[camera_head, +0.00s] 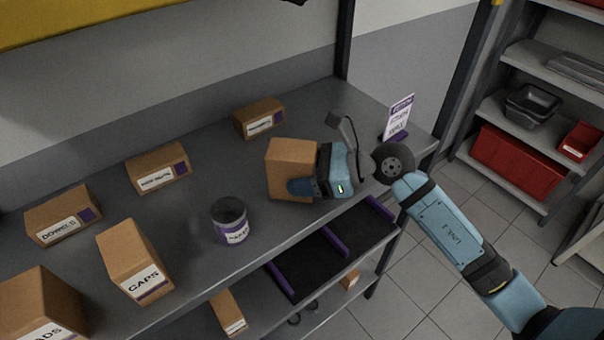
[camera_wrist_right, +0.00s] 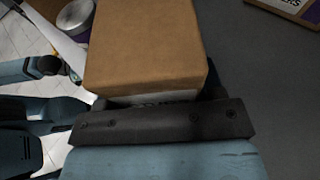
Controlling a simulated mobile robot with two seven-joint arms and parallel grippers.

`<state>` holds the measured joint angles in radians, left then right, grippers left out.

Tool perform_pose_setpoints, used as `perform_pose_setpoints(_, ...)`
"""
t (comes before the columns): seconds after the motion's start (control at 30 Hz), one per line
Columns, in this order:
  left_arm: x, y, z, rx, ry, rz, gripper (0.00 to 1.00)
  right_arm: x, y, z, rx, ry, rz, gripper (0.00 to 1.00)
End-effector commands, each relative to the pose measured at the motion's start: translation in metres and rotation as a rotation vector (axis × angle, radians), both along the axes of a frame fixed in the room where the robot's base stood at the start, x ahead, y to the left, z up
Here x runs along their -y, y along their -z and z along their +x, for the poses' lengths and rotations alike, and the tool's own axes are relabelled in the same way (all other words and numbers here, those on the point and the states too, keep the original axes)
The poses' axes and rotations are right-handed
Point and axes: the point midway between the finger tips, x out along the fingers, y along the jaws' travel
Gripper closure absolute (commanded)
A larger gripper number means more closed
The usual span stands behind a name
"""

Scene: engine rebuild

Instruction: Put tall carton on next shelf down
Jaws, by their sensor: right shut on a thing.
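A plain brown carton (camera_head: 291,164) is held in my right gripper (camera_head: 302,182) at the right part of the upper shelf. The jaws are shut on its sides, one dark blue finger showing across its near side. In the right wrist view the carton (camera_wrist_right: 147,45) fills the space beyond the dark gripper bar (camera_wrist_right: 160,122), with a strip of white label just showing. I cannot tell whether its base touches the shelf. The lower shelf (camera_head: 262,322) shows under the front edge. My left gripper is not in view.
The grey upper shelf (camera_head: 200,200) also bears a CAPS carton (camera_head: 130,255), a DOWELS carton (camera_head: 62,212), other cartons (camera_head: 158,165) and a grey tin (camera_head: 230,218). A black tray (camera_head: 335,255) with purple dividers sits below the front edge. A sign (camera_head: 398,118) stands at the right end.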

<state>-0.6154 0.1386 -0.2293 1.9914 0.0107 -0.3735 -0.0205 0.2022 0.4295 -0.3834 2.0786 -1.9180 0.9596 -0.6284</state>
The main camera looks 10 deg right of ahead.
Motion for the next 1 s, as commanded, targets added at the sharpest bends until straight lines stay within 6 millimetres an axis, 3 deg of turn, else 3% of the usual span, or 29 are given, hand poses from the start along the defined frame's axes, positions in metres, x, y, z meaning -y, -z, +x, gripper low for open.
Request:
perform_pose_setpoints(0.13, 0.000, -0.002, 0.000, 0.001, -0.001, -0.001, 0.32, 0.000, 0.011, 0.000, 0.002, 0.000, 0.001, 0.76)
perform_pose_setpoints(0.43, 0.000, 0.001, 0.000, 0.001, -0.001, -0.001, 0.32, 0.000, 0.013, 0.000, 0.003, -0.001, 0.001, 0.76)
perform_pose_setpoints(0.47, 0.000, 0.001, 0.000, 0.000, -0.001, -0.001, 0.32, 0.000, 0.014, 0.000, 0.001, 0.000, 0.001, 0.36)
perform_pose_setpoints(0.57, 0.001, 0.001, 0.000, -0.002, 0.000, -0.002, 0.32, 0.000, 0.013, 0.000, 0.001, 0.000, 0.001, 0.13)
perform_pose_setpoints(0.87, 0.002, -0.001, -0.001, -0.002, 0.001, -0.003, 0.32, 0.000, 0.011, 0.000, 0.001, 0.000, 0.001, 0.13)
perform_pose_setpoints(1.0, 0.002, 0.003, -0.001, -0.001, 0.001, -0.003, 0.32, 0.012, 0.010, -0.004, 0.000, 0.001, -0.002, 0.13)
